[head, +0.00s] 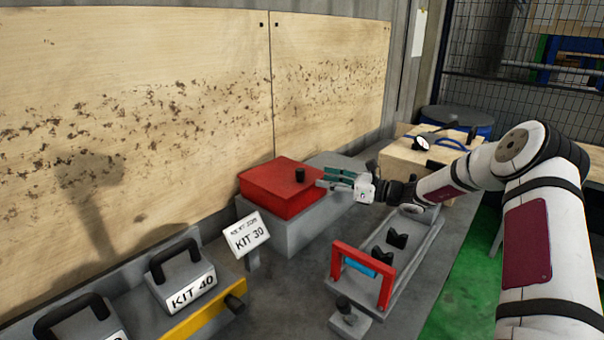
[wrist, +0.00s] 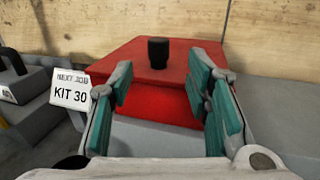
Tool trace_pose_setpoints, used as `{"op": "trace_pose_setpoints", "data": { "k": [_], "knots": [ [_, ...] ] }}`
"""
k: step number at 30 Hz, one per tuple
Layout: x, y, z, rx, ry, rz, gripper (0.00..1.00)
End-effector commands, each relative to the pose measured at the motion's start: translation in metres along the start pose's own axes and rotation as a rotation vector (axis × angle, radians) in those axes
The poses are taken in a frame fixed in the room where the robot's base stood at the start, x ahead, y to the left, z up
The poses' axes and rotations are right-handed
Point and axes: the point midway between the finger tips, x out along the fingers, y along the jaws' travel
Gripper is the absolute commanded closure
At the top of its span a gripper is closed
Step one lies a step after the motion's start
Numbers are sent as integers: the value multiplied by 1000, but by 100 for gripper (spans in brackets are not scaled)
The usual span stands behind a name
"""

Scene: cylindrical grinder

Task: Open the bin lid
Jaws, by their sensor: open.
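The bin is a grey box (head: 290,232) with a red lid (head: 279,188) on top, which appears closed. A black knob (head: 300,175) stands upright on the lid. In the wrist view the red lid (wrist: 140,72) lies ahead, with the black knob (wrist: 158,52) near its middle. My gripper (head: 323,179) is at the right side of the lid in the head view. Its teal fingers (wrist: 160,85) are spread apart and empty. The knob shows between and beyond the fingers, apart from them.
A KIT 30 sign (head: 247,234) stands in front of the bin. A red-framed fixture (head: 362,270) is below my arm. A KIT 40 block (head: 184,280) sits at front left. A wooden box (head: 415,158) is behind my arm. A wooden panel (head: 130,110) backs the bench.

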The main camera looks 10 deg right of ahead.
Motion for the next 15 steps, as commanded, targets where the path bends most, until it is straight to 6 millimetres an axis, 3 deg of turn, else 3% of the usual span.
{"op": "trace_pose_setpoints", "data": {
  "k": [6,15],
  "knots": [
    [45,1,0,-1,0,3,56],
    [84,1,0,-1,1,2,56]
  ]
}}
